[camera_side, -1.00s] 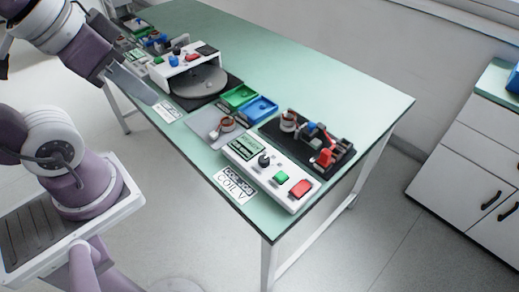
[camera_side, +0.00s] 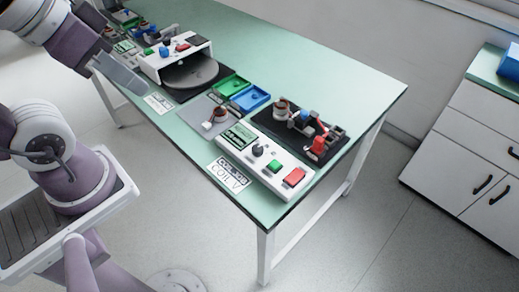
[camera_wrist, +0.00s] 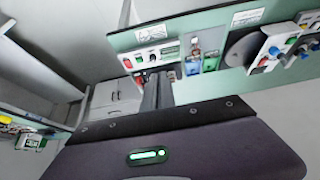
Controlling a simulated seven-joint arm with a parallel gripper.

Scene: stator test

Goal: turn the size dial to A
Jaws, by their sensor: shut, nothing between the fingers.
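A white control box (camera_side: 262,160) lies at the near end of the green table in the side view. It carries a green display, a black dial (camera_side: 258,150), a green button and a red switch. Its markings are too small to read, so I cannot tell the dial's setting or whether it is the size dial. The box also shows in the wrist view (camera_wrist: 155,54), small and far off. My gripper (camera_side: 146,93) is at upper left in the side view, well apart from the box. Its fingers (camera_wrist: 158,78) look shut and empty in the wrist view.
A "COIL V" card (camera_side: 228,175) lies beside the box. Behind are a black fixture tray (camera_side: 268,118), a blue tray (camera_side: 250,98) and a green tray (camera_side: 232,85). A second white unit with a dark round plate (camera_side: 192,73) stands farther left. The table's far side is clear.

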